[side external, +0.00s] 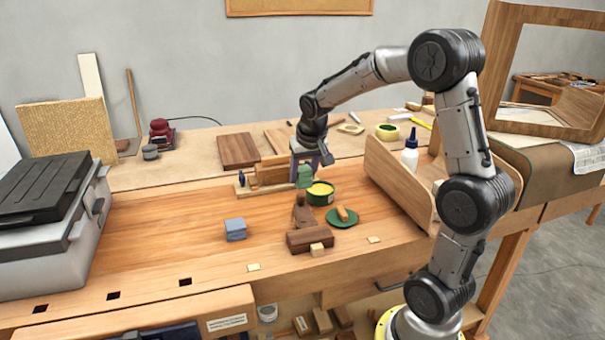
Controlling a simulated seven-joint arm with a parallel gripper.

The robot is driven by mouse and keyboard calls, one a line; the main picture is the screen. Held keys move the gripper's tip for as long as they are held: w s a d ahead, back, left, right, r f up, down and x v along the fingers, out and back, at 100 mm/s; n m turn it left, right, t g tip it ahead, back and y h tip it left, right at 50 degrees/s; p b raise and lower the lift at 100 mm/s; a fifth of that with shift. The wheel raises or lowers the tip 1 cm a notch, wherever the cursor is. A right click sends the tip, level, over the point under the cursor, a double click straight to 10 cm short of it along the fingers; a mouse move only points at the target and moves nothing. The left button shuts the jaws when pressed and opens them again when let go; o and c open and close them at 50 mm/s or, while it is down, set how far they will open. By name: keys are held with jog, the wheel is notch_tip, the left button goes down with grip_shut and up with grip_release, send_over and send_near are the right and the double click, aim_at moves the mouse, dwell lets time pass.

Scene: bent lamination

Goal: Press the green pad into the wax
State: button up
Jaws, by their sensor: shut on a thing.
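My gripper (305,168) points down over the workbench and is shut on the green pad (304,179). The pad hangs just left of the round dark green tin of yellow wax (320,189), close to its rim. I cannot tell whether the pad touches the tin. The tin stands open on the bench, and its yellow wax surface shows. Part of the gripper's fingers is hard to make out at this size.
A green dish (343,222) with a small wooden piece, dark wooden blocks (311,238) and a blue-grey block (235,230) stand in front. A clamped wood assembly (262,178) is close behind left. The bench's left middle is clear.

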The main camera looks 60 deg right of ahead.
jog(key=c, duration=0.3)
jog(key=shift+w, duration=0.1)
jog(key=shift+c, duration=0.2)
jog(key=d+f, duration=0.1)
jog(key=d, duration=0.3)
jog(key=d+f, duration=0.1)
jog(key=d, duration=0.4)
jog(key=w+d+f, duration=0.1)
jog(key=d, duration=0.4)
jog(key=shift+f, duration=2.95)
